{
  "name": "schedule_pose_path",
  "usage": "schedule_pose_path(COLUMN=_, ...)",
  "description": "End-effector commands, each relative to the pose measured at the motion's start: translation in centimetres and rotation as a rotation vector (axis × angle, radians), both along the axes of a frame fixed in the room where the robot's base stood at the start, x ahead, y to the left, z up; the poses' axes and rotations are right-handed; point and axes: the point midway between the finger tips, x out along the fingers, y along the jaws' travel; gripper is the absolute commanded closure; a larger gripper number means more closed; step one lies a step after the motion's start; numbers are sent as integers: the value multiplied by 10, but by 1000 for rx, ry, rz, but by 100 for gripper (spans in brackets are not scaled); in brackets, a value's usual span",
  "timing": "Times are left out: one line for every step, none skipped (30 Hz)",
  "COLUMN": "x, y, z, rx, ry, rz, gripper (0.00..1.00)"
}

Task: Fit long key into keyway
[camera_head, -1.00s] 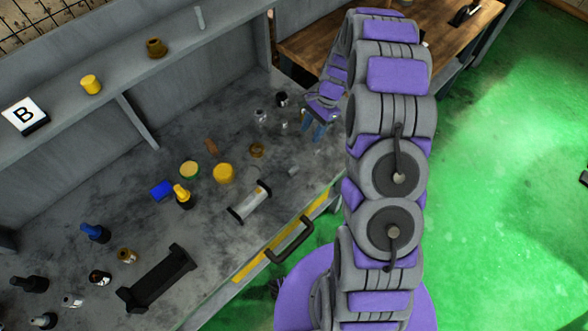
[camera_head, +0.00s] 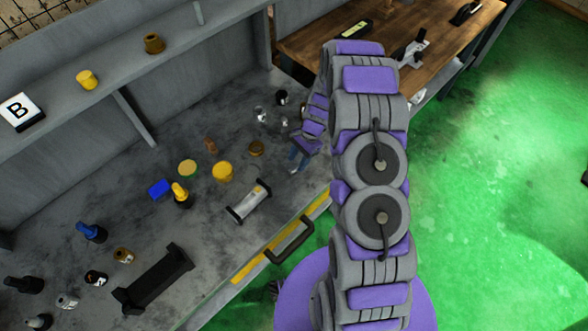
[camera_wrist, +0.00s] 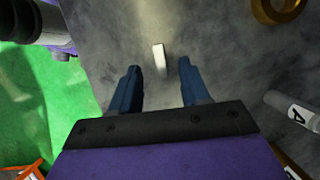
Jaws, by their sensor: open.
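A small pale grey bar, which looks like the key (camera_wrist: 158,57), lies on the grey bench top in the wrist view. My gripper (camera_wrist: 158,72) is open and empty, with its two blue fingers on either side of the line to the bar. The bar is a little beyond the fingertips and is not held. In the head view my gripper (camera_head: 297,158) is low over the right part of the bench, and the bar is hidden or too small to tell there. A pale cylinder with black ends (camera_head: 249,203) lies near the front edge; I cannot make out a keyway on it.
Yellow pots (camera_head: 223,171), a black stand (camera_head: 153,280) and several bottles stand on the bench. A drawer handle (camera_head: 290,242) sticks out at the front.

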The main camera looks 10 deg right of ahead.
Motion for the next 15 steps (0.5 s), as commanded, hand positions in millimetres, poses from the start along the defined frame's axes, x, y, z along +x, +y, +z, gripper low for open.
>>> schedule_pose_path(x=-2, y=3, z=-9, rx=1, ry=3, rz=0, gripper=54)
schedule_pose_path(x=-2, y=5, z=-14, rx=1, ry=3, rz=0, gripper=54)
schedule_pose_path(x=-3, y=7, z=-19, rx=1, ry=1, rz=0, gripper=54)
schedule_pose_path(x=-3, y=8, z=-22, rx=0, ry=0, rz=1, gripper=54)
schedule_pose_path(x=-4, y=9, z=-25, rx=0, ry=-2, rz=1, gripper=54)
schedule_pose_path(x=-4, y=10, z=-27, rx=-1, ry=-3, rz=1, gripper=54)
schedule_pose_path(x=-4, y=10, z=-28, rx=-1, ry=-3, rz=1, gripper=54)
schedule_pose_path(x=-4, y=11, z=-28, rx=-2, ry=-3, rz=0, gripper=54)
schedule_pose_path(x=-4, y=10, z=-28, rx=-1, ry=-4, rz=0, gripper=54)
schedule_pose_path(x=-4, y=10, z=-28, rx=-1, ry=-4, rz=0, gripper=54)
schedule_pose_path(x=-4, y=10, z=-28, rx=-1, ry=-4, rz=0, gripper=54)
schedule_pose_path(x=-4, y=10, z=-27, rx=-1, ry=-4, rz=0, gripper=54)
schedule_pose_path(x=-4, y=10, z=-27, rx=-1, ry=-4, rz=0, gripper=54)
schedule_pose_path(x=-4, y=10, z=-27, rx=-1, ry=-4, rz=0, gripper=57)
schedule_pose_path(x=-4, y=10, z=-28, rx=-1, ry=-4, rz=0, gripper=61)
